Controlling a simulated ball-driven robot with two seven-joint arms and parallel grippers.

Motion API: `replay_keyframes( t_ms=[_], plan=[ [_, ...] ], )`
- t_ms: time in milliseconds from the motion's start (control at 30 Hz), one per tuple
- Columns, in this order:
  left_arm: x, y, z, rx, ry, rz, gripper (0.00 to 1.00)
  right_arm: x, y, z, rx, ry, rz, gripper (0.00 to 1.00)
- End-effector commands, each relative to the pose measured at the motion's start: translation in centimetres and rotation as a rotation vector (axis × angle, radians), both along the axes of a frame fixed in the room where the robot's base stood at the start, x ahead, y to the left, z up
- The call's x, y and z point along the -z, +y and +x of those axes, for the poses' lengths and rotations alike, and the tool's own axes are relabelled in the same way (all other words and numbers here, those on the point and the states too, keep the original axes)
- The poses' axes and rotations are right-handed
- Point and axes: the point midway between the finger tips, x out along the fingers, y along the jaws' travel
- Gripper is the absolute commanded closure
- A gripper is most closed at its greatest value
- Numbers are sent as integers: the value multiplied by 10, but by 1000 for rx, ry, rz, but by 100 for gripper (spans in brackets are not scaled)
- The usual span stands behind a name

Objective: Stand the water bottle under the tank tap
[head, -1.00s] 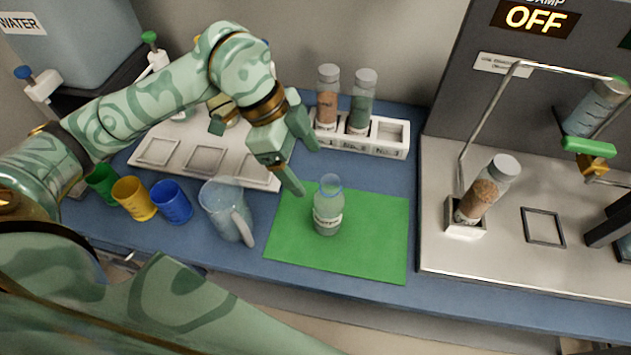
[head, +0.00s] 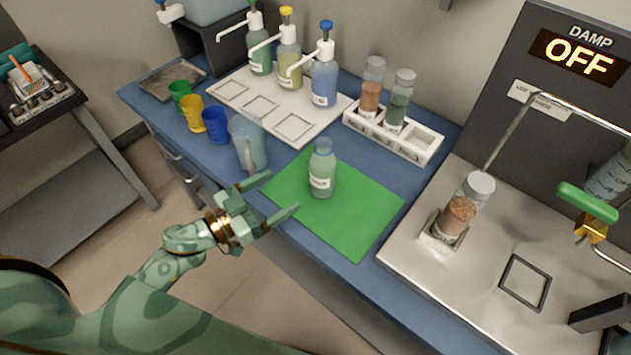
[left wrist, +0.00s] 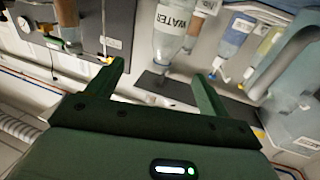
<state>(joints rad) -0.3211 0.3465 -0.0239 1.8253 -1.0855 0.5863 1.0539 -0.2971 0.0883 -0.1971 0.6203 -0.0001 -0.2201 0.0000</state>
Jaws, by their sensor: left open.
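The water bottle (head: 322,172), clear with pale green liquid and a white label, stands upright on the green mat (head: 350,225). My left gripper (head: 282,194) is open and empty at the front edge of the bench. Its fingers point toward the bottle, short of it and not touching. In the left wrist view the bottle (left wrist: 178,38) shows beyond and between the open fingertips (left wrist: 160,70), its label reading WATER. The tank (head: 212,8) is cut off at the top left, with its blue-handled tap (head: 170,12). My right gripper is not in view.
A metal tray (head: 172,80) lies below the tap. A clear jug (head: 247,145) stands left of the mat, beside blue, yellow and green cups. Pump bottles (head: 324,75) and a white vial rack (head: 395,135) stand behind. The steel apparatus (head: 480,270) is at right.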

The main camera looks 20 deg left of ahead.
Motion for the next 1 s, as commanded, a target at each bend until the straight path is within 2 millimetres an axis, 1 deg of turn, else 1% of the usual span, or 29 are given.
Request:
replay_keyframes(
  t_ms=[67, 133, 267, 300, 433, 500, 667, 767, 900, 1000],
  plan=[
    [3, 0, 4, -18, 4, 0, 20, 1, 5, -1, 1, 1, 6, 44],
    [3, -6, 14, -20, 3, 1, 20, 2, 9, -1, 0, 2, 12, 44],
    [3, -24, 42, -17, 2, 1, 20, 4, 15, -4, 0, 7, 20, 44],
    [3, -29, 51, -17, 1, 0, 20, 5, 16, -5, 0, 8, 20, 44],
    [3, -45, 75, -16, 2, 2, 20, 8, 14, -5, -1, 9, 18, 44],
    [3, -51, 84, -16, 4, 0, 20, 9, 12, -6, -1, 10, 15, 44],
    [3, -57, 94, -15, 4, 1, 20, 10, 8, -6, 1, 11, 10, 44],
    [4, -61, 106, -15, 2, 2, 20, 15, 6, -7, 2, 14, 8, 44],
    [5, -71, 128, -15, 4, 0, 20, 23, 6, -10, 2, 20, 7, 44],
    [4, -77, 137, -14, 5, 0, 20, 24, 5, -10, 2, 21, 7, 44]
  ],
)
